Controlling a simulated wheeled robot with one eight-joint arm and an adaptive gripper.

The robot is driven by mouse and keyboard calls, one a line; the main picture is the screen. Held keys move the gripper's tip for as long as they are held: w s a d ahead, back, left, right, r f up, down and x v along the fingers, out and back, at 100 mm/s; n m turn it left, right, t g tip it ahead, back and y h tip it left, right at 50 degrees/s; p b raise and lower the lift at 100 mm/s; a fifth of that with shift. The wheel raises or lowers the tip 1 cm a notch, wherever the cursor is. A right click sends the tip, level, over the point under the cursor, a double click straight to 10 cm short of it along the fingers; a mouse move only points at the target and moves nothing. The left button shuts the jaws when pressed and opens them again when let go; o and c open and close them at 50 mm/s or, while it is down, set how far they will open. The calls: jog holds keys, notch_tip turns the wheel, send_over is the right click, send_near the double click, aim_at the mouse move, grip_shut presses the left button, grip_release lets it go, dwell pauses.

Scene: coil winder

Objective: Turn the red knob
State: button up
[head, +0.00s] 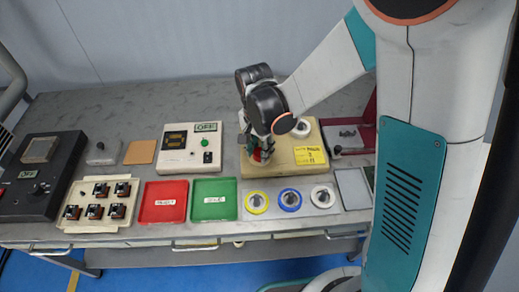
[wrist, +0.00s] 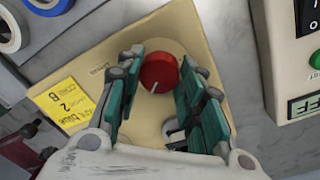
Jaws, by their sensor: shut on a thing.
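The red knob (wrist: 158,72) is round and sits on the beige plate of the coil winder (wrist: 95,60). My gripper (wrist: 160,75) is shut on the red knob, with one teal finger on each side of it. In the head view, my gripper (head: 258,155) points down at the left part of the beige plate (head: 290,172). Only a little red of the knob shows there between the fingers.
A yellow note (head: 310,155) lies on the plate's right side. A white box with a green button (head: 190,150) stands to the left. Red (head: 164,202) and green (head: 214,200) trays and several wire spools (head: 290,200) lie in front.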

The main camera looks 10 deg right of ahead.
jog(key=n, duration=0.7)
jog(key=shift+b, duration=0.35)
jog(key=n, duration=0.4)
jog(key=shift+s+t, duration=0.1)
jog(key=shift+t, duration=0.2)
jog(key=n, duration=0.4)
jog(key=n+b, duration=0.1)
jog(key=n, duration=0.5)
jog(key=shift+n, duration=0.4)
jog(key=n, duration=0.6)
jog(key=shift+d, duration=0.1)
jog(key=shift+n+y, duration=0.3)
jog(key=o, duration=1.1)
jog(key=shift+c, duration=0.2)
